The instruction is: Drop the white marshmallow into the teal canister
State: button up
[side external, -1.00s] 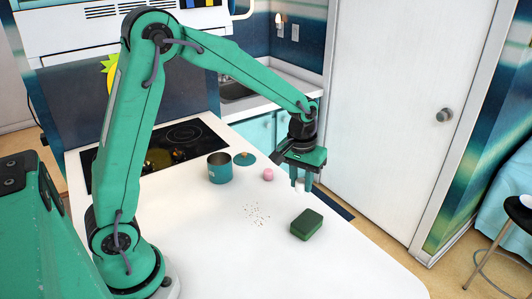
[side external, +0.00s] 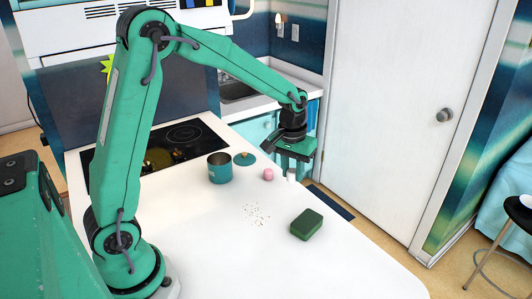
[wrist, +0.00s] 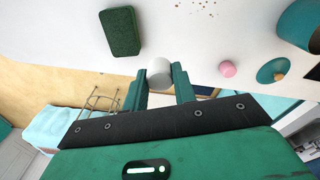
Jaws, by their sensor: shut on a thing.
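The white marshmallow (side external: 291,175) is held between the fingers of my gripper (side external: 291,172). In the wrist view the marshmallow (wrist: 159,73) sits between the two green fingertips of my gripper (wrist: 160,70). The teal canister (side external: 220,170) stands upright and open on the white counter, to the left of my gripper in the side view. In the wrist view part of the canister (wrist: 300,24) shows at the top right, cut off by the frame edge. My gripper is apart from the canister.
A pink marshmallow (side external: 268,174) lies between the canister and my gripper. A teal lid with a knob (side external: 244,159) lies beside the canister. A dark green block (side external: 306,224) and scattered crumbs (side external: 257,214) are on the counter (side external: 200,245). A cooktop (side external: 185,134) is behind the canister.

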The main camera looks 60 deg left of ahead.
jog(key=s+a+r, duration=0.2)
jog(key=s+a, duration=0.1)
jog(key=a, duration=0.5)
jog(key=s+a+r, duration=0.2)
jog(key=a, duration=0.6)
jog(key=s+a+r, duration=0.2)
jog(key=s+a, duration=0.1)
jog(key=a, duration=0.5)
jog(key=shift+s+a, duration=0.25)
jog(key=shift+s, duration=0.1)
jog(key=shift+f, duration=3)
jog(key=o, duration=1)
